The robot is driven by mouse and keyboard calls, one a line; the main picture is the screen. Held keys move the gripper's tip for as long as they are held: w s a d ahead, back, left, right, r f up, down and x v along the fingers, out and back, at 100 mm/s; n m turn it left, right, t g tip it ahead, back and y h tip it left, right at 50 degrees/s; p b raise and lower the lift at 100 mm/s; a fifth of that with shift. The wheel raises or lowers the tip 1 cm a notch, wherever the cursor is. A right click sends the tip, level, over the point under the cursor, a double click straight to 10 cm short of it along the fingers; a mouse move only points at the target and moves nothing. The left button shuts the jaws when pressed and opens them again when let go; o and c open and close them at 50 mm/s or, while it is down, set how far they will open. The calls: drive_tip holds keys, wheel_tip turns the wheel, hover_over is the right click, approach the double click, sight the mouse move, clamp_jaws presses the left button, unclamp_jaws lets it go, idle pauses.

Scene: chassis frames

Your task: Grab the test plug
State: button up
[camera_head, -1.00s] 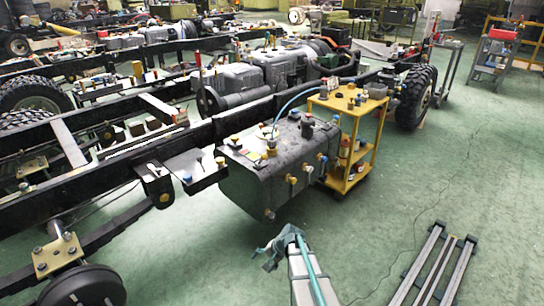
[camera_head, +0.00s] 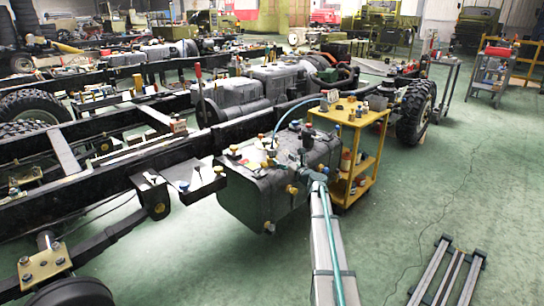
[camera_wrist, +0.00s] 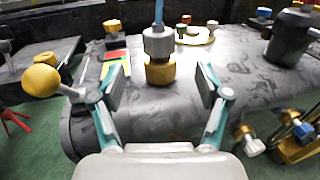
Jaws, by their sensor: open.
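The likely test plug is a fitting (camera_wrist: 159,55) with a grey nut, a brass base and a blue hose rising from it. It stands upright on top of the dark grey tank (camera_wrist: 150,120). In the wrist view my gripper (camera_wrist: 160,86) is open, with one finger on each side of the fitting's line and nothing between the pads. The fitting is just beyond the fingertips, apart from them. In the head view my gripper (camera_head: 314,180) is at the right end of the tank (camera_head: 255,195), and its fingers are too small to judge.
A yellow ball-ended fitting (camera_wrist: 42,80) is close by my left finger. A black cylinder (camera_wrist: 291,38) stands at the right. A yellow cart (camera_head: 347,117) stands right behind my arm. Frame rails (camera_head: 90,192) run along the left.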

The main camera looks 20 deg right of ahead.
sight(275, 154)
drive_tip(key=w, duration=0.4)
drive_tip(key=shift+w+a+f+b, duration=0.1)
drive_tip(key=shift+w+a+b, duration=0.2)
drive_tip(key=shift+w+a, duration=0.05)
drive_tip(key=w, duration=0.2)
drive_tip(key=w+b, duration=0.1)
drive_tip(key=w, duration=0.1)
drive_tip(key=shift+a+f, duration=0.25)
drive_tip(key=shift+f, duration=0.05)
drive_tip(key=shift+w+a+r, duration=0.1)
drive_tip(key=shift+w+a, duration=0.05)
drive_tip(key=shift+w, duration=0.3)
drive_tip(key=c, duration=1.4)
drive_tip(key=shift+r, duration=0.1)
